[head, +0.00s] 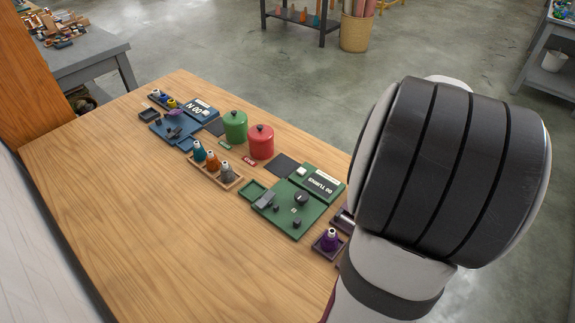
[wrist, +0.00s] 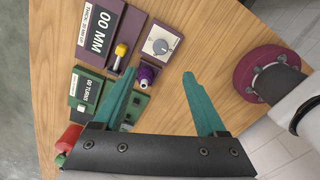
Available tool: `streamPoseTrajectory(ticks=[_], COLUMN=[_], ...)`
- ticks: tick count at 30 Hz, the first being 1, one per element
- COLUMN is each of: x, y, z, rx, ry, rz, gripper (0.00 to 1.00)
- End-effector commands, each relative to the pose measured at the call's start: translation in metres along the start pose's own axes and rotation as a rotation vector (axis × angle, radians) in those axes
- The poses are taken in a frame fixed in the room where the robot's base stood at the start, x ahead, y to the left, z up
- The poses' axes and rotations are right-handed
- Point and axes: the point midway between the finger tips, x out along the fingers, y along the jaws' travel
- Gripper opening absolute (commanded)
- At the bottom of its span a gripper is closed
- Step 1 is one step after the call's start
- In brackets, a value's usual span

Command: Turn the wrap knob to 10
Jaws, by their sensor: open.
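In the wrist view the green device (wrist: 88,87) is partly hidden behind my gripper's left finger. A purple device (wrist: 112,35) reads "00 MM", and a purple panel beside it carries a round grey dial (wrist: 160,46). I cannot read a wrap label on any knob. My gripper (wrist: 160,74) is open, its teal fingers apart, with nothing held between them. In the head view my gripper is out of sight.
A purple cone (wrist: 147,75) stands near the left fingertip, with a yellow-topped piece (wrist: 121,51) beyond it. Green (head: 235,126) and red (head: 260,142) canisters, a tray of cones (head: 215,170) and a blue device (head: 185,125) line the table (head: 130,220). The table's near side is clear.

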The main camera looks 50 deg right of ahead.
Motion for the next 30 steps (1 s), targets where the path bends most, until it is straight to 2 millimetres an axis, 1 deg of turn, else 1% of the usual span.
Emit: streamPoseTrajectory(ticks=[5,9,12,15,18,21,28,30], x=[0.046,0.090,0.116,0.134,0.145,0.149,0.150,0.150], y=[-0.003,-0.003,-0.003,-0.002,-0.002,-0.002,-0.001,-0.001], z=[-0.001,-0.001,-0.001,-0.001,-0.001,-0.001,-0.001,-0.001], rx=[0.000,-0.001,0.000,0.001,0.001,0.002,0.002,0.002], ry=[0.002,0.002,0.002,0.001,0.001,0.001,0.001,0.001], rz=[-0.009,-0.010,-0.010,-0.006,-0.005,-0.002,-0.002,-0.002], gripper=[0.74,0.74,0.74,0.74,0.74,0.74,0.74,0.62])
